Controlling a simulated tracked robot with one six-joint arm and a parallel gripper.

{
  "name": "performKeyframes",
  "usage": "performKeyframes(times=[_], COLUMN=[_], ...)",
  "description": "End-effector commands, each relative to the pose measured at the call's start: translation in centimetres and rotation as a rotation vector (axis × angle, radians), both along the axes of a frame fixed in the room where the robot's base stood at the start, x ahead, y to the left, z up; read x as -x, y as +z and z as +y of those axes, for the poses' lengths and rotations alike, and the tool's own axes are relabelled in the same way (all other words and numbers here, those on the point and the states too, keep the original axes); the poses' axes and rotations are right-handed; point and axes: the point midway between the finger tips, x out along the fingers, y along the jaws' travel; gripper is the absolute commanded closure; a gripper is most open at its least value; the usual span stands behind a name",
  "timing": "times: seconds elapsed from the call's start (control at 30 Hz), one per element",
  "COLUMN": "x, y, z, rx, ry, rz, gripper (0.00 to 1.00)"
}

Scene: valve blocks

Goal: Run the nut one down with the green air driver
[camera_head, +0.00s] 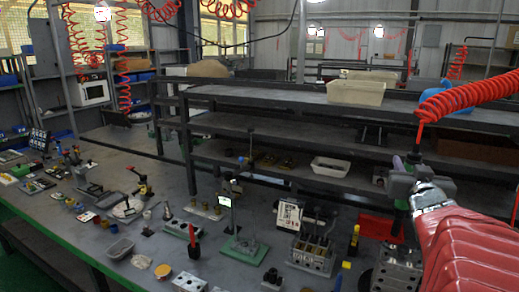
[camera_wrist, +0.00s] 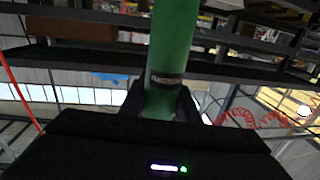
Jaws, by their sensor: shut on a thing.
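My gripper (camera_head: 402,184) is at the right in the head view, raised above the bench. It is shut on the green air driver (camera_wrist: 172,45), whose green body with a dark band stands between the two dark fingers (camera_wrist: 160,102) in the wrist view. In the head view the driver's dark lower shaft (camera_head: 398,222) points down, close to upright, and a red coiled hose (camera_head: 470,92) runs from its top. A grey metal valve block (camera_head: 398,270) stands below the driver, partly hidden by my red arm. I cannot tell whether the driver touches it. I cannot make out nut one.
A second block with upright studs (camera_head: 313,252) stands to the left. A red bin (camera_head: 378,226) is behind the driver, and a yellow-and-black tool (camera_head: 354,240) stands nearby. A dark shelf rack (camera_head: 270,97) closes off the back. Many small parts fill the bench at left.

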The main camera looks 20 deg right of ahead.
Motion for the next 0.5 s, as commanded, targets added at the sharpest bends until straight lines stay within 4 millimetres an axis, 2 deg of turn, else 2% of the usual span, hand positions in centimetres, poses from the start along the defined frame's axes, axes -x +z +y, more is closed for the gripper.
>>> performKeyframes(times=[0.23,0.5], x=[-1.09,-1.22], y=[0.22,-0.13], z=[0.79,1.03], rx=[0.003,0.005], ry=[0.025,0.03], rz=[-0.002,0.0], gripper=[1.0,1.0])
